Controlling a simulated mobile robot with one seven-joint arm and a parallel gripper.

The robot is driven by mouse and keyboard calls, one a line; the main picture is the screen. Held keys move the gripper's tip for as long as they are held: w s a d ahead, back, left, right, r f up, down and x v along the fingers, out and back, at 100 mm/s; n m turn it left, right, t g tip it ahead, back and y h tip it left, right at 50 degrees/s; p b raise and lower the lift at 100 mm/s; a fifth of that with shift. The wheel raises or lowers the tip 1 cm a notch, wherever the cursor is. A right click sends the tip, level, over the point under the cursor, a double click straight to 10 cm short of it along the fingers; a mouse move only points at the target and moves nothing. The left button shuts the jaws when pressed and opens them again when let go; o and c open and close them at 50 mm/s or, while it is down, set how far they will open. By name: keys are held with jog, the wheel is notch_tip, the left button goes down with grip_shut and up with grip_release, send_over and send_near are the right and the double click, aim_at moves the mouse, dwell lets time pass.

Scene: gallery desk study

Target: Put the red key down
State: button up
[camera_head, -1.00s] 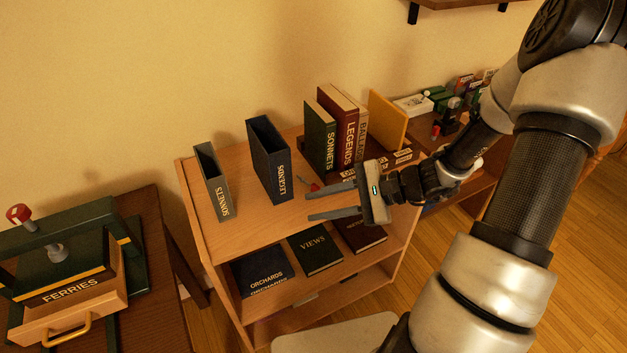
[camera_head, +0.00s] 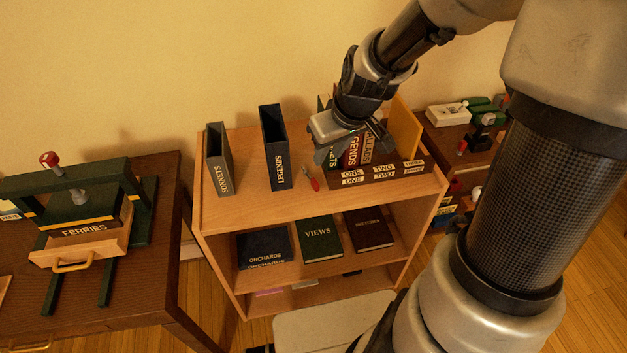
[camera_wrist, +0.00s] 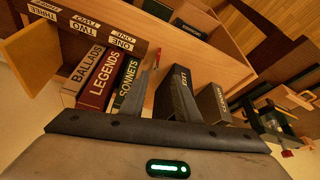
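The red key (camera_head: 313,183) lies on the top board of the wooden bookcase (camera_head: 245,200), just right of the dark blue LEGENDS slipcase (camera_head: 275,150). It appears small and thin in the wrist view (camera_wrist: 157,56). My gripper (camera_head: 334,160) is above the board, to the upper right of the key and in front of the upright books. Its fingers are spread apart with nothing seen between them. The key is apart from the fingers.
A grey SONNETS slipcase (camera_head: 219,162) stands at the left. Books SONNETS, LEGENDS (camera_wrist: 101,80) and BALLADS stand behind my gripper, beside a yellow board (camera_head: 404,125). A rack of ONE and TWO labels (camera_head: 385,177) lies in front. A press (camera_head: 85,205) holds FERRIES at left.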

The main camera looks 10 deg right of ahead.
jog(key=b, duration=0.5)
send_near(315, 181)
jog(key=x, duration=0.2)
jog(key=shift+a+f, duration=0.25)
jog(key=shift+f, duration=0.15)
jog(key=shift+d+b+x, duration=0.2)
jog(key=shift+b+x, duration=0.85)
jog(key=shift+x, duration=2.05)
jog(key=shift+w+r, duration=0.15)
jog(key=shift+w, duration=0.05)
grip_shut()
